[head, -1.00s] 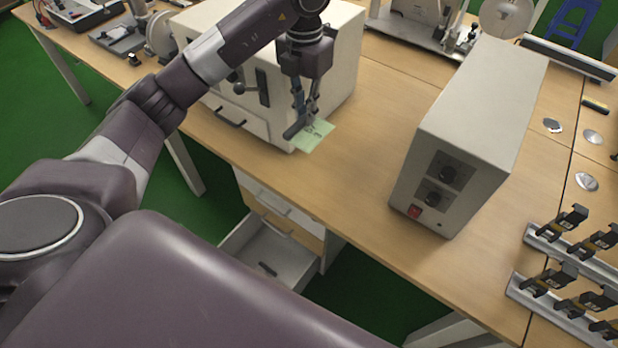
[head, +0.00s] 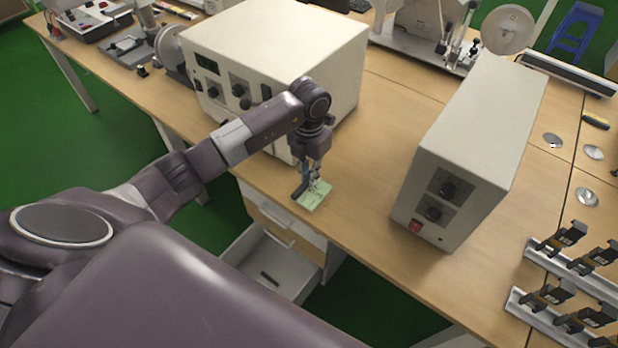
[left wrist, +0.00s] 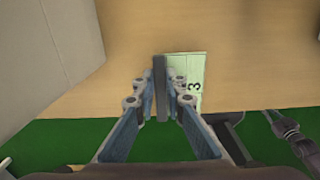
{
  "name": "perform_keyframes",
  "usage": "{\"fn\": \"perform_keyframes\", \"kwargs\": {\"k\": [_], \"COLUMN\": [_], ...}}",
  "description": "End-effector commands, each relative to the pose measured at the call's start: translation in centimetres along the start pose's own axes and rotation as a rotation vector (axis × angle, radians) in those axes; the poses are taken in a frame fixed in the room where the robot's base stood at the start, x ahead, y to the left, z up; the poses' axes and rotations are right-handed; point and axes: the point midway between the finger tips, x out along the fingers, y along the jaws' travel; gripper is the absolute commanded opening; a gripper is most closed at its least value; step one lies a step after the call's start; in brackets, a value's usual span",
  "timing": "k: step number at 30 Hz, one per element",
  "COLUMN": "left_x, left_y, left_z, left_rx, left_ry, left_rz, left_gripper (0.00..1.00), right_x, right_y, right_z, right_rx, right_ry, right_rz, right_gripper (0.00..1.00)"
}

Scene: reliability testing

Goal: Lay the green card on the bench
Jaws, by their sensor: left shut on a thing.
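The pale green card (head: 315,196) is at the bench's front edge, between the two beige instrument boxes. In the left wrist view the card (left wrist: 188,72) shows a black "3" and has a dark grey strip (left wrist: 160,88) along its left side. My left gripper (head: 312,178) points down and is shut on this strip; its blue fingers (left wrist: 160,90) press it from both sides. The card looks level and close to the bench top (head: 365,200); I cannot tell whether it touches. My right gripper is not in view.
A large beige box (head: 290,45) with knobs stands behind my left arm. Another beige box (head: 480,130) with a red switch stands at the right. An open drawer (head: 270,270) hangs below the front edge. The bench between the boxes is clear.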

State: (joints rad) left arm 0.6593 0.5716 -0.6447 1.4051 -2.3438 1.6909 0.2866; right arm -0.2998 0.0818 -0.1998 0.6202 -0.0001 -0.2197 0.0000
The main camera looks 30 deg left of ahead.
Motion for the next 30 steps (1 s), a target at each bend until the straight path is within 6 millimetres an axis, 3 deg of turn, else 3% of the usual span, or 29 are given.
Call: {"fn": "perform_keyframes", "kwargs": {"k": [4,14,15,20,30], "left_x": [1.8,2.3,2.3,2.2,1.7], "left_y": [-0.1,0.0,0.0,0.0,0.0], "left_z": [-0.1,0.0,0.0,0.0,0.0], "left_rx": [0.000,0.001,0.001,0.001,0.000], "left_ry": [0.002,0.000,0.000,0.000,0.000], "left_rz": [-0.001,0.001,0.001,0.000,0.000], "left_gripper": [0.00,0.00,0.12,0.28,0.28], "right_x": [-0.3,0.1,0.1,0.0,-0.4], "right_y": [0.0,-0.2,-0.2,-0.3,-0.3], "right_z": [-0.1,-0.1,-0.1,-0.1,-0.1], "right_rx": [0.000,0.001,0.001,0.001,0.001], "right_ry": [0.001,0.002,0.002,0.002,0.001], "right_rz": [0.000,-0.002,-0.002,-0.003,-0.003], "right_gripper": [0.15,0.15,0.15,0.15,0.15]}}
